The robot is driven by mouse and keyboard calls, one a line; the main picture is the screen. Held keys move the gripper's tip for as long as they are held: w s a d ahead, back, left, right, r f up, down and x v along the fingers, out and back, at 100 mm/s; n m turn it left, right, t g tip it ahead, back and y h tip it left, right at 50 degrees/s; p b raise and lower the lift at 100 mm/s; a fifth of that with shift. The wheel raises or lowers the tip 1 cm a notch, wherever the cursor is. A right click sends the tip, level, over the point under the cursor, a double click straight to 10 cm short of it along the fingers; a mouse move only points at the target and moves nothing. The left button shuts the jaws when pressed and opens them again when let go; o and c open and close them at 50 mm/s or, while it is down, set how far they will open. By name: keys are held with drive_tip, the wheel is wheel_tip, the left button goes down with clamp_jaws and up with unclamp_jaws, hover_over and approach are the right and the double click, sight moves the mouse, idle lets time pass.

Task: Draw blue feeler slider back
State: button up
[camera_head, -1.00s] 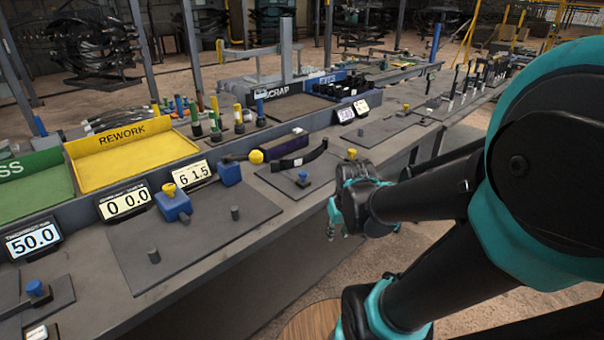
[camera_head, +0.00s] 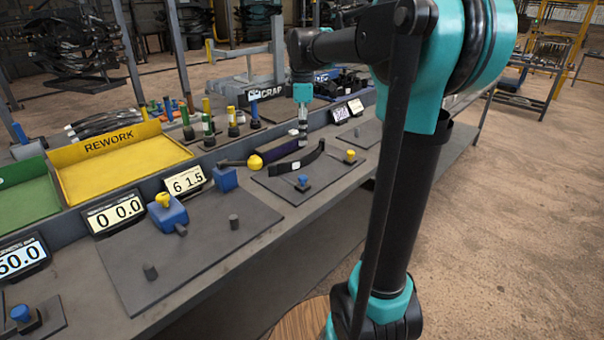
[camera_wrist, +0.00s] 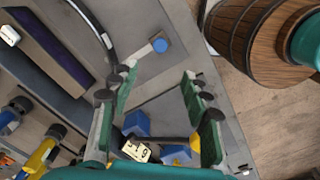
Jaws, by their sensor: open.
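The blue feeler slider (camera_head: 303,180) is a small blue round knob on a grey plate, in front of a curved black leaf (camera_head: 297,160). In the wrist view, the blue knob (camera_wrist: 160,45) sits on a light bar, beyond the fingertips. My gripper (camera_head: 303,138) points down above the bench, behind the curved leaf in the head view. In the wrist view, my gripper (camera_wrist: 160,78) has its two green-padded fingers well apart with nothing held between them. The knob is apart from the fingers.
A yellow knob (camera_head: 350,156) stands right of the slider. A blue block with a yellow knob (camera_head: 168,212), another blue block (camera_head: 224,179) and number displays (camera_head: 115,214) are to the left. A yellow REWORK tray (camera_head: 125,165) lies behind. The plate's front area is clear.

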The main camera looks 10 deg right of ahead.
sight(303, 177)
wheel_tip(303, 177, down, 14)
drive_tip(key=shift+f, duration=0.25)
idle(0.3)
clamp_jaws()
